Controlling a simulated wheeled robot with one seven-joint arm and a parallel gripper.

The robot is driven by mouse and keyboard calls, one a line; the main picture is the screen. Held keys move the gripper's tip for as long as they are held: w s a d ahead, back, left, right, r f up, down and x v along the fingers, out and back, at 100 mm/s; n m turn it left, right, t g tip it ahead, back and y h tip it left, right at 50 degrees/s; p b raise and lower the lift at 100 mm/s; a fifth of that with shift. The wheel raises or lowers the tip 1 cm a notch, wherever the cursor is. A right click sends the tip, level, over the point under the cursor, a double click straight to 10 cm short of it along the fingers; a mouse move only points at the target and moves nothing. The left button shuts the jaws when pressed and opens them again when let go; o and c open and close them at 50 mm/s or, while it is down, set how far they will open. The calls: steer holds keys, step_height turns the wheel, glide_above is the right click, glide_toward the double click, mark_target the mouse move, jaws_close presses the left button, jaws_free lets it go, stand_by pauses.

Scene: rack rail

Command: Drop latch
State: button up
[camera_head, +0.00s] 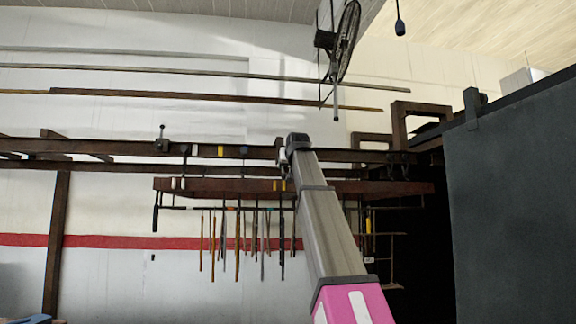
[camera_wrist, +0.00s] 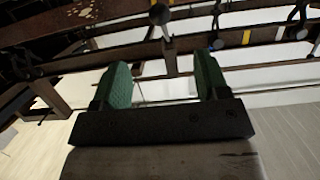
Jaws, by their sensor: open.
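My gripper (camera_head: 297,145) is raised at the rack's upper rail in the head view, and its fingers are hard to make out there. In the wrist view my gripper (camera_wrist: 163,68) has two green-padded fingers standing wide apart, with nothing held between them. A dark rod with a round knob (camera_wrist: 160,15) shows beyond the fingertips, roughly in line with the gap. A small dark fitting with an upright knob (camera_head: 162,139) sits on the upper rail, left of my gripper in the head view. I cannot tell which fitting is the latch.
The brown upper rail (camera_head: 100,147) runs across the head view. A lower beam (camera_head: 225,187) has several thin rods (camera_head: 223,240) hanging beneath it. A dark panel (camera_head: 515,200) stands at the right. A fan (camera_head: 347,40) hangs above.

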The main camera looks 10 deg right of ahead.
mark_target(285, 175)
steer(key=x, duration=1.3)
steer(key=shift+w+f, duration=0.1)
steer(key=c, duration=0.8)
steer(key=shift+c, duration=0.2)
